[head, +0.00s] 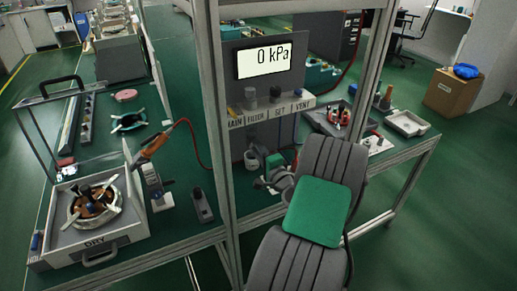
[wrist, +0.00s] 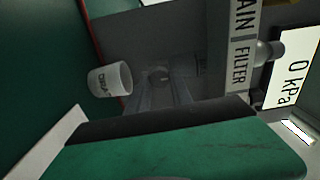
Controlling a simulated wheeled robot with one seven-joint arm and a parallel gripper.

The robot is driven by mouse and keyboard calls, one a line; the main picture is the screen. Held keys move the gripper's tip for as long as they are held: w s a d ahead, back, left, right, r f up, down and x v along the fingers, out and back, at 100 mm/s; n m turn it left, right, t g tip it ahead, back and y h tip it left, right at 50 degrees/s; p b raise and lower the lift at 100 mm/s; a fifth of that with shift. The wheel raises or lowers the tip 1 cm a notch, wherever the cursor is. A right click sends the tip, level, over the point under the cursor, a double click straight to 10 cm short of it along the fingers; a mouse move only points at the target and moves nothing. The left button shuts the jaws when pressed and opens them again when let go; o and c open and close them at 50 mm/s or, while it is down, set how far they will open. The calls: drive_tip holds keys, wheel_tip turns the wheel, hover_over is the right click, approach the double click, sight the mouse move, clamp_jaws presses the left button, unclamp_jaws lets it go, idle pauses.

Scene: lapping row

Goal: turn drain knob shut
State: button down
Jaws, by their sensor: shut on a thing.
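My gripper (head: 266,182) reaches from under my arm to the lower front of the dark panel (head: 236,62) in the head view. In the wrist view my gripper (wrist: 160,86) has its two grey fingers around a small round dark thing, which appears to be the drain knob (wrist: 158,74). Its turn angle is too dark to tell.
The gauge display (head: 264,61) reads 0 kPa. A labelled ledge (head: 270,114) with several small knobs or caps stands out above my gripper. A metal frame post (head: 213,110) rises at the left. A DRY box (head: 95,238) stands at the left front.

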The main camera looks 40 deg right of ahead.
drive_tip(key=shift+m, duration=0.3)
drive_tip(key=c, duration=1.1)
unclamp_jaws()
drive_tip(key=shift+c, duration=0.2)
drive_tip(key=shift+s, duration=0.1)
drive_tip(key=v, duration=0.7)
drive_tip(key=shift+s+b, duration=0.35)
drive_tip(key=shift+b, duration=0.05)
drive_tip(key=shift+a, duration=0.15)
